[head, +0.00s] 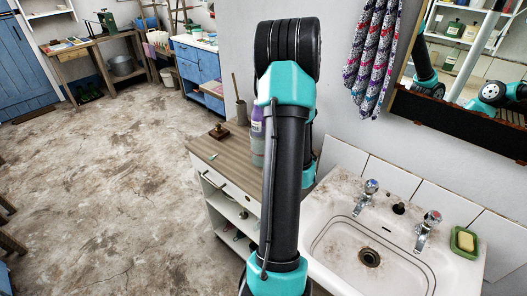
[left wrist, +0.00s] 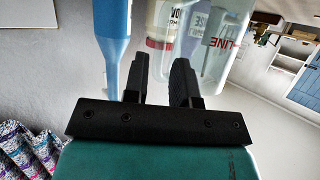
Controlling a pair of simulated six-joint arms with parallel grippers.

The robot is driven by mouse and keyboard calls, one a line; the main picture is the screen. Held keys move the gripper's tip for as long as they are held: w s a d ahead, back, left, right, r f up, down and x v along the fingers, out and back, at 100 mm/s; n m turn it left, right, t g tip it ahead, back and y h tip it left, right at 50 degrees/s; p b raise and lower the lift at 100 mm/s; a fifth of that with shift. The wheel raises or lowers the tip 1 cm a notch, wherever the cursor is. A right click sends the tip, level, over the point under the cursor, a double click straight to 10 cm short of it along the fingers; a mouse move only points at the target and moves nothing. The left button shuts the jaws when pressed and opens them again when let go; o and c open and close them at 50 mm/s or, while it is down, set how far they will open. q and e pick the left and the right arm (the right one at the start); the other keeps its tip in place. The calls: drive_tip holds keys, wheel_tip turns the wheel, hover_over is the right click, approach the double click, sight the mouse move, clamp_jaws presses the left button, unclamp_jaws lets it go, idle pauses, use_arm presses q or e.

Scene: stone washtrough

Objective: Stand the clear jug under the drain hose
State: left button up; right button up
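In the left wrist view my left gripper (left wrist: 161,68) has its two black fingers apart. A see-through container with red lettering (left wrist: 222,50), which may be the clear jug, is close by the fingers on the right. I cannot tell whether they touch it. A labelled container with a red cap (left wrist: 161,40) shows between and beyond the fingers. A blue tapered object (left wrist: 114,30) is left of them. In the head view my arm blocks the middle, and its gripper is hidden. My right gripper is not in view. I cannot make out the drain hose.
In the head view a white sink (head: 335,255) with two taps fills the lower right, with soap in a green dish (head: 464,242). A wooden-topped cabinet (head: 228,165) carries a purple bottle (head: 257,140). A mirror (head: 465,105) hangs above. The floor at left is clear.

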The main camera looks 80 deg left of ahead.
use_arm(q)
drive_tip(key=shift+x, duration=2.35)
drive_tip(key=shift+d, duration=0.1)
drive_tip(key=shift+c, duration=0.3)
clamp_jaws()
